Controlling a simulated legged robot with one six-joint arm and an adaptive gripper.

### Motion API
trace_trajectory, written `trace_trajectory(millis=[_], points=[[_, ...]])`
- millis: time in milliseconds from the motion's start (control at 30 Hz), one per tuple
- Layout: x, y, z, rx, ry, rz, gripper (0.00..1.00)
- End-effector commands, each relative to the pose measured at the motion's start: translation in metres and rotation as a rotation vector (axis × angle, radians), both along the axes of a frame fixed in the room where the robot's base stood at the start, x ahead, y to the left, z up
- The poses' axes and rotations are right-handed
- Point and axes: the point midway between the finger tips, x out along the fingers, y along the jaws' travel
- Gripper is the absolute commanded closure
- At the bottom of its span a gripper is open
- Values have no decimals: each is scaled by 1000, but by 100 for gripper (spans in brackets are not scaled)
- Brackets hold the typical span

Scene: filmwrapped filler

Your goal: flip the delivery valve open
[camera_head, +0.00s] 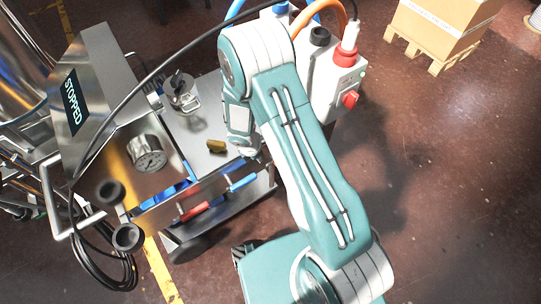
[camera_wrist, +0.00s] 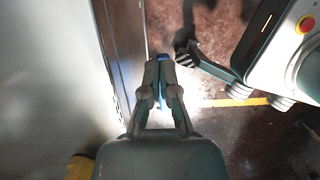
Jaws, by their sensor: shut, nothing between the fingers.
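Several lever handles sit low on the front of the steel machine. A blue lever (camera_head: 243,182) is at the right, a red lever (camera_head: 194,211) is in the middle, and another blue lever (camera_head: 165,191) is at the left. I cannot tell which is the delivery valve. My arm comes down over the right end of the machine and mostly hides my gripper in the head view. In the wrist view my gripper (camera_wrist: 166,62) is shut and empty beside the steel panel. A blue strip (camera_wrist: 178,95) shows behind its fingers; contact is unclear.
A white control box (camera_head: 325,80) with a red knob stands behind my arm. A carton (camera_head: 435,25) sits on a pallet. Floor at right is clear.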

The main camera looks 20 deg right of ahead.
Motion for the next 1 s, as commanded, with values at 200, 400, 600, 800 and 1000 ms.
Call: trace_trajectory(millis=[200,400,600,800,1000], points=[[2,-9,-38,0,3,0,100],[12,-37,-38,3,-2,-3,100],[15,-47,-38,3,-1,0,100],[15,-47,-38,1,-1,0,100],[15,-47,-38,3,0,-1,100]])
